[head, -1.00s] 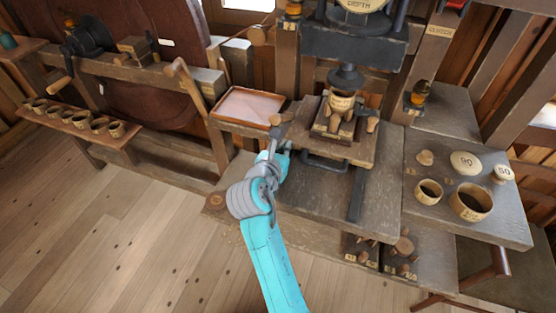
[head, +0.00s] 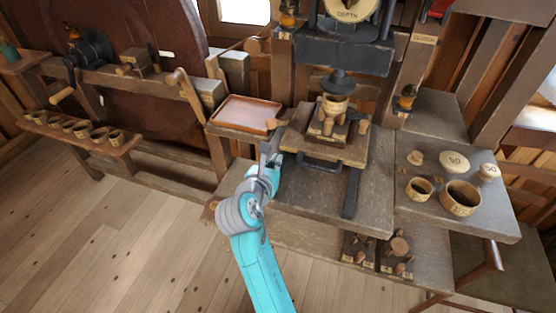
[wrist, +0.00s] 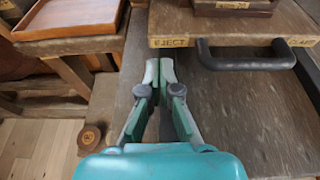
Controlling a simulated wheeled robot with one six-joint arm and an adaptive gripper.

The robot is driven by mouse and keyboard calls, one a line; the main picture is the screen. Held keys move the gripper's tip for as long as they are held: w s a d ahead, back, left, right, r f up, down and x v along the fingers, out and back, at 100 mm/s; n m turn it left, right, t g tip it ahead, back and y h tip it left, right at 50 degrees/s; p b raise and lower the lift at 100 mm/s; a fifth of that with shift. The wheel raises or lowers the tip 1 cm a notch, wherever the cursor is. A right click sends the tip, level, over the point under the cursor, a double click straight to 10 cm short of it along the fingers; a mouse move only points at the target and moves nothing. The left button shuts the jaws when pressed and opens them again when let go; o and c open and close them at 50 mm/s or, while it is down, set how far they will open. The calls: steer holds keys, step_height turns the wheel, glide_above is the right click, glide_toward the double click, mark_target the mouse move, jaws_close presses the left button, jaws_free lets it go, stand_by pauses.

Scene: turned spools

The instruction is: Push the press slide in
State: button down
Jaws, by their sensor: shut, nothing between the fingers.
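The press slide (head: 345,148) is a wooden board on the bench under the press, with a black bar handle (head: 318,163) on its front edge. In the wrist view its front edge (wrist: 230,40) carries lettering that reads EJECT at the left, and the dark handle (wrist: 245,60) sticks out towards me. My gripper (head: 270,148) is shut and empty at the slide's front left corner. In the wrist view its fingertips (wrist: 160,68) are just left of the handle, with no clear contact.
A shallow wooden tray (head: 247,113) is left of the slide. Cups and round numbered pieces (head: 455,162) stand on the right shelf. A dark rail (head: 351,193) runs forward along the bench. Bare bench top lies in front of the handle.

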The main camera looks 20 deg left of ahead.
steer(key=v, duration=0.9)
